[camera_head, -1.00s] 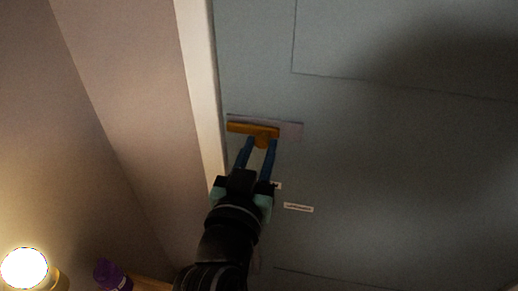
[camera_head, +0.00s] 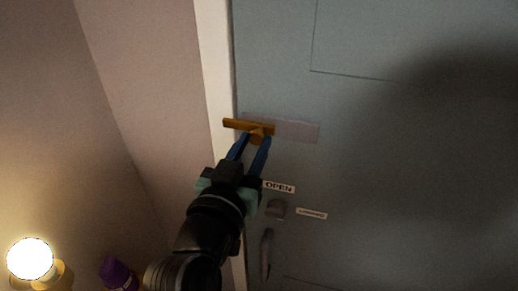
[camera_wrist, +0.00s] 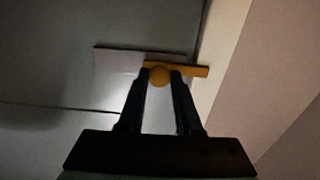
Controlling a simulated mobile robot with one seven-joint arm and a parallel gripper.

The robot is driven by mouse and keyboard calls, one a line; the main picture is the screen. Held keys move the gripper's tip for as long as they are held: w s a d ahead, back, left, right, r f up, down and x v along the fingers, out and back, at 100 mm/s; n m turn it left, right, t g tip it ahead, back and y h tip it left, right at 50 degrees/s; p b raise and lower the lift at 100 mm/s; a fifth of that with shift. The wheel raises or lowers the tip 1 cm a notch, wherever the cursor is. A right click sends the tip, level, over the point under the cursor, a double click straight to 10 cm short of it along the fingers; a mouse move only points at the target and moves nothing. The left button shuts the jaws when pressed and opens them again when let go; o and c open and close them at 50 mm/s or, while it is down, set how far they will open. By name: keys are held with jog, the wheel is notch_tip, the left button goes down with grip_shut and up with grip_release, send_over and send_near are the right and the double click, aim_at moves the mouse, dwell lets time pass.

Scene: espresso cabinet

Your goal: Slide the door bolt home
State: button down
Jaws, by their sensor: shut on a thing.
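The door bolt (camera_head: 248,126) is an orange-brown bar with a round knob, in front of a pale plate (camera_head: 297,130) on the blue-grey door (camera_head: 400,130). Its left end reaches past the door's edge over the white door frame (camera_head: 215,70). My gripper (camera_head: 254,142) has its blue fingers shut on the bolt's knob. In the wrist view the dark fingers (camera_wrist: 161,76) sit either side of the round knob (camera_wrist: 159,76), and the bar (camera_wrist: 190,70) extends right across the door edge onto the frame.
Below the bolt are an "OPEN" label (camera_head: 279,187), a round knob (camera_head: 276,208), a small label (camera_head: 312,213) and a door handle (camera_head: 267,254). A bright lamp (camera_head: 30,258) and a purple-capped bottle (camera_head: 117,272) are at lower left.

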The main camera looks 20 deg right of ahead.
jog(key=c, duration=0.6)
grip_release()
jog(key=shift+w+a, duration=0.15)
jog(key=shift+a, duration=0.15)
jog(key=shift+s, duration=0.2)
jog(key=shift+s+a+f+b, duration=0.1)
jog(key=shift+s+a+b, duration=0.05)
jog(key=shift+s+b, duration=0.15)
jog(key=b+v, duration=0.4)
jog(key=v, duration=0.8)
jog(key=shift+b, duration=0.35)
jog(key=shift+w, duration=0.1)
